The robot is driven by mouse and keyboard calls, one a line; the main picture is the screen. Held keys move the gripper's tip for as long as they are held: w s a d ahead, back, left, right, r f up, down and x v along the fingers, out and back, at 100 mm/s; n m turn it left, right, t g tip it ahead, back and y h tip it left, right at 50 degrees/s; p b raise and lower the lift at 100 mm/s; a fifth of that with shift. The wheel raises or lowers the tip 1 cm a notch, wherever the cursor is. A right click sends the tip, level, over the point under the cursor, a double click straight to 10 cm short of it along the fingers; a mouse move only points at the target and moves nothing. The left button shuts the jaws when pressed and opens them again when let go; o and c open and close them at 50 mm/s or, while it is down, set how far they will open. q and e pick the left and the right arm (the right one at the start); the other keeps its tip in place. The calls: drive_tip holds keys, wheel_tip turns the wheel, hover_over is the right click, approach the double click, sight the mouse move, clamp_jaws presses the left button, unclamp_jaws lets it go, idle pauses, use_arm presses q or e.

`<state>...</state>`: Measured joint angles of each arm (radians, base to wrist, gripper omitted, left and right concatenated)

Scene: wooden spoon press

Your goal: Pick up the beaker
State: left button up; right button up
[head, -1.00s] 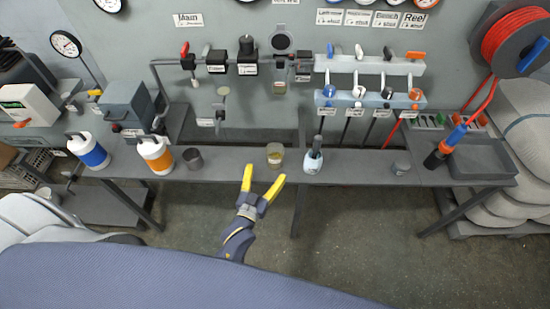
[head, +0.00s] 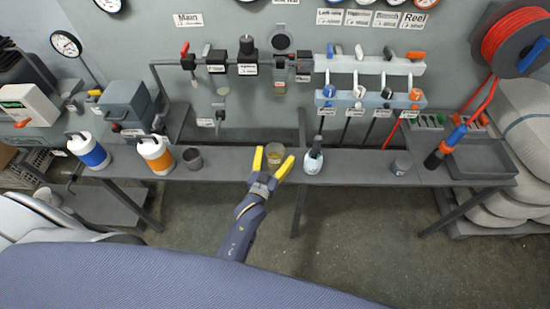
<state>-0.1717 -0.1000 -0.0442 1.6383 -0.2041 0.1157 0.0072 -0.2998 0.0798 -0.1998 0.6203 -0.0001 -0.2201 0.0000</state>
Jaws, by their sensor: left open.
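The beaker (head: 275,156) is a small clear glass with yellowish contents, standing upright on the narrow grey shelf (head: 232,163). My left gripper (head: 273,163) has yellow fingers and reaches up from below. Its fingers are open, one on each side of the beaker in the picture. The lower part of the beaker is partly hidden by the gripper. I cannot tell whether the fingers touch it. My right gripper is not in view.
A white bottle with a dark top (head: 313,157) stands close to the right of the beaker. A dark grey cup (head: 193,158) and an orange-banded canister (head: 155,155) stand to the left. A small grey jar (head: 401,164) is farther right. Valves line the wall behind.

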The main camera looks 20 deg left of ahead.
use_arm(q)
drive_tip(key=shift+c, duration=0.3)
drive_tip(key=c, duration=1.3)
drive_tip(key=shift+r, duration=0.1)
